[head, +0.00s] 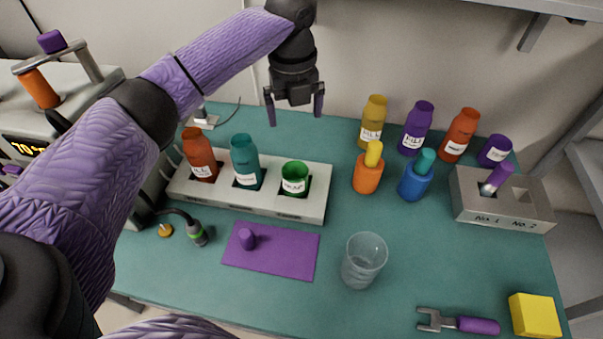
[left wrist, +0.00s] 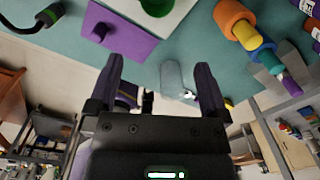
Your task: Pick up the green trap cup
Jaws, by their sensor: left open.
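The green trap cup (head: 294,180) is a short green cup with a white label, standing in the right slot of a pale grey rack (head: 255,205). Its top edge is cut off in the left wrist view, where the cup (left wrist: 157,6) shows at the top. My left gripper (head: 294,115) is open and empty, above and behind the rack in the head view, apart from the cup. Its two fingers also show in the left wrist view (left wrist: 159,66). My right gripper is not in view.
A red bottle (head: 199,155) and a teal bottle (head: 245,162) fill the rack's other slots. A clear beaker (head: 364,261) and a purple mat (head: 285,255) are in front. Orange (head: 367,178) and blue (head: 413,185) bottles stand to the right. The table between beaker and rack is clear.

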